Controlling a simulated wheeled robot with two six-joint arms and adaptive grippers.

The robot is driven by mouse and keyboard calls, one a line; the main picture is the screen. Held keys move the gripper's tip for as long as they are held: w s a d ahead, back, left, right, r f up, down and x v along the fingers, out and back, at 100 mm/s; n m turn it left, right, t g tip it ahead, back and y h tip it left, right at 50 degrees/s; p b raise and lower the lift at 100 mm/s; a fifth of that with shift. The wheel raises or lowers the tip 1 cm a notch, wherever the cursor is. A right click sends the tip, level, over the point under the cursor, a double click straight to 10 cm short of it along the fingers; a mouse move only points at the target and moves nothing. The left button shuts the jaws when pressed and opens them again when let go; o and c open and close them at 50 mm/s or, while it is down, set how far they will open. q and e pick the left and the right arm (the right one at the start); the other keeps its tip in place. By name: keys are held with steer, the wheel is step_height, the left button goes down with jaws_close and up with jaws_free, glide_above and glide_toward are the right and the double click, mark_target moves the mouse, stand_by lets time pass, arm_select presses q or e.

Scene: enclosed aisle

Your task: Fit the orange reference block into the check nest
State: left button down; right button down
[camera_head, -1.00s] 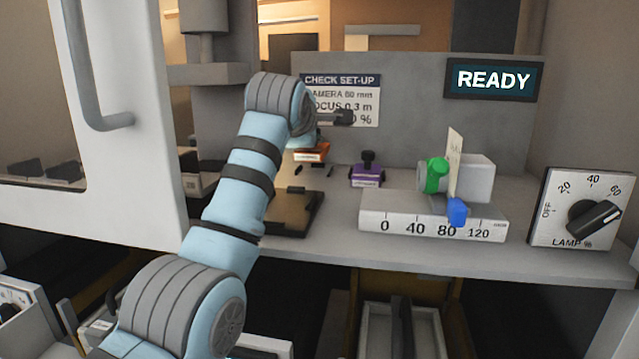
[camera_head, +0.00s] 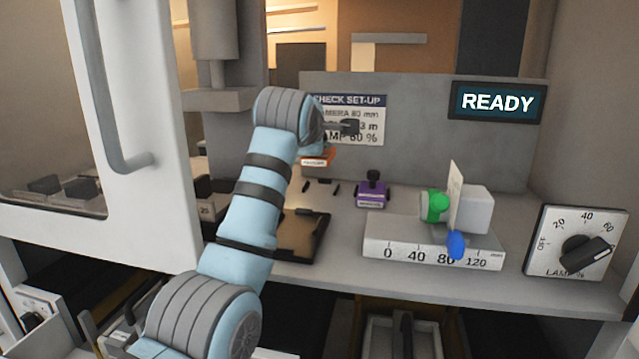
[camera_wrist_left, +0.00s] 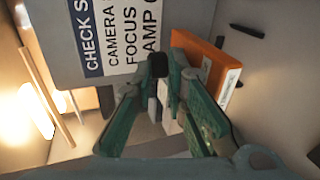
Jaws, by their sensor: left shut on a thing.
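The orange reference block (camera_head: 318,160) shows below my left wrist in the head view, partly covered by the arm, above the bench. It also shows in the left wrist view (camera_wrist_left: 205,62) with a white label on its side. My left gripper (camera_wrist_left: 160,72) has its green fingers closed at the block, seemingly on its dark handle; the grip itself is partly hidden. In the head view the fingers are hidden behind the wrist. Short black marker bars (camera_head: 321,187), perhaps the check nest, lie on the bench below the block. My right gripper is not in view.
A purple block with a black knob (camera_head: 372,194) stands right of the bars. A ruled scale (camera_head: 410,253) with green and blue knobs is farther right. A dark tray (camera_head: 312,238) lies in front. The lamp dial (camera_head: 577,245) and open white door (camera_head: 150,200) flank the bench.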

arm_select(q)
step_height(320, 180, down, 7)
steer(key=shift+w, duration=0.1)
steer(key=c, duration=1.6)
jaws_free()
steer(key=shift+f, duration=0.1)
